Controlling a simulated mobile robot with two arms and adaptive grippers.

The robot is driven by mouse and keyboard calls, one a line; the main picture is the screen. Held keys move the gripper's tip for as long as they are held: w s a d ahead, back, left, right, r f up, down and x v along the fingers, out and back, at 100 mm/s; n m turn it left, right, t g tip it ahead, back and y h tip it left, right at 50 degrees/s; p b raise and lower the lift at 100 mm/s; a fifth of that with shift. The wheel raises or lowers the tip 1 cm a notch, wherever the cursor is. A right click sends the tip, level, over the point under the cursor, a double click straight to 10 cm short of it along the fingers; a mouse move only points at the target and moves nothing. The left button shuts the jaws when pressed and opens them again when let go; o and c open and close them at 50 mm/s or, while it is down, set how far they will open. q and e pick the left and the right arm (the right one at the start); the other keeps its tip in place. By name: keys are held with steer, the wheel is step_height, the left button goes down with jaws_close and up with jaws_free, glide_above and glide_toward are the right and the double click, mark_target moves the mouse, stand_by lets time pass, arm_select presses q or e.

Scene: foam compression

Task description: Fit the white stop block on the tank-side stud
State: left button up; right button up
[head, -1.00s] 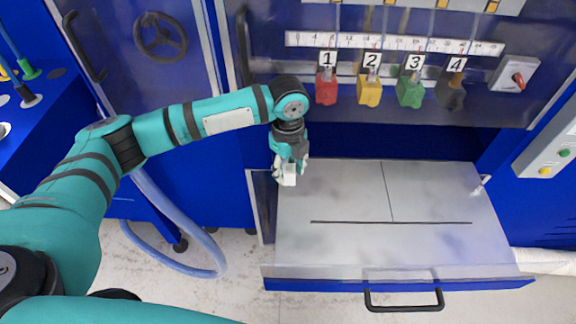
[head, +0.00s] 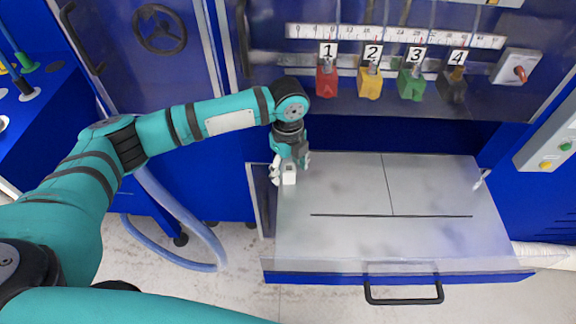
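The white stop block (head: 289,175) is a small cube at the left edge of the grey drawer top (head: 350,240), near its back left corner. My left gripper (head: 290,168) points down over the block, its fingers spread to either side of it and seemingly clear of its faces. No stud shows at the block; anything under it is hidden, so I cannot tell how it is seated. My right gripper is not in view.
A small pale pin-like part (head: 480,181) stands at the drawer's right edge. The drawer top between is clear. A black handle (head: 404,298) is on the drawer front. Red (head: 327,80), yellow, green and black numbered valve knobs hang above the drawer.

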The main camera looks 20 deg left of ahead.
arm_select(q)
step_height(320, 180, up, 12)
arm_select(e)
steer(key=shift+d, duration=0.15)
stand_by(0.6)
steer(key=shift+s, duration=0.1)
